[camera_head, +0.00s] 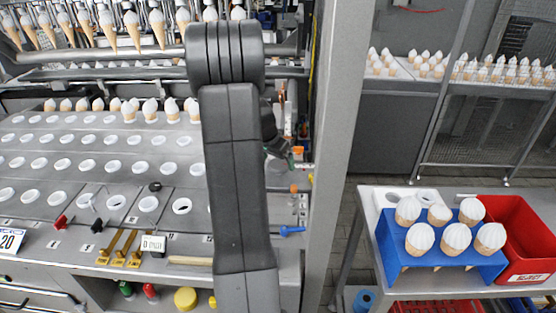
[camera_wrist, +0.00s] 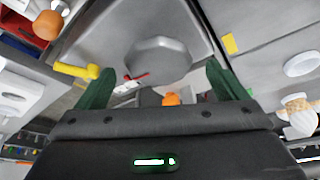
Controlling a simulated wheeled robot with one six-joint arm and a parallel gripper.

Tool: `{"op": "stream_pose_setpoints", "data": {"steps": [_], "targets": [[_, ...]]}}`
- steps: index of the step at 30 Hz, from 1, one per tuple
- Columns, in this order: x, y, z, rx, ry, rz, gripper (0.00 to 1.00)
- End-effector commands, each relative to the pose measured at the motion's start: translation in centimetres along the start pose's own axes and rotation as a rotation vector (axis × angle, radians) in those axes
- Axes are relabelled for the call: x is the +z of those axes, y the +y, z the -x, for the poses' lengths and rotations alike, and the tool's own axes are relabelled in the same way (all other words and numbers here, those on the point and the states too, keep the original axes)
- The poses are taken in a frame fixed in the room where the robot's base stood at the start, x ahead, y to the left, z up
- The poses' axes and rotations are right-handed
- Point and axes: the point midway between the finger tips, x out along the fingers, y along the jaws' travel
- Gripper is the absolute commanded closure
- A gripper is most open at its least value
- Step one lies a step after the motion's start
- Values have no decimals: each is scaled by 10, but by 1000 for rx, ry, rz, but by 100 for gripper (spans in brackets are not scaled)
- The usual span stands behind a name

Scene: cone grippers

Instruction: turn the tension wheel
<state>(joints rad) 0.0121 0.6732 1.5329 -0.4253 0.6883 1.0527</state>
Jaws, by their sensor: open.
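My gripper (camera_wrist: 160,78) shows in the wrist view with its two green fingers spread apart and nothing clasped between them. A grey, faceted round knob (camera_wrist: 158,60), which may be the tension wheel, appears between and beyond the fingertips. I cannot tell its distance, and no contact is clear. A small orange part (camera_wrist: 171,99) shows below it, near the gripper body. In the head view my gripper (camera_head: 284,157) is small and partly hidden behind my dark arm, over the right end of the machine. The wheel is not clearly visible there.
A yellow handle (camera_wrist: 76,70) is close to the left finger, and an orange knob (camera_wrist: 46,25) is at upper left. A grey post (camera_head: 338,150) stands right of my arm. A blue cone rack (camera_head: 404,258) and red bin (camera_head: 522,240) are on the right table.

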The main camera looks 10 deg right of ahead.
Motion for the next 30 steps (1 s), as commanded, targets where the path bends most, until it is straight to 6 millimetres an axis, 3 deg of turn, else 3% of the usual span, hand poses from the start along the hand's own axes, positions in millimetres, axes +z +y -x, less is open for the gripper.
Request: {"op": "stream_pose_setpoints", "data": {"steps": [6,14,21,30], "targets": [[0,0,-12,0,0,1,8],[0,0,-14,-1,1,0,8],[0,0,-13,0,1,0,53],[0,0,-13,-12,0,26,53]]}}
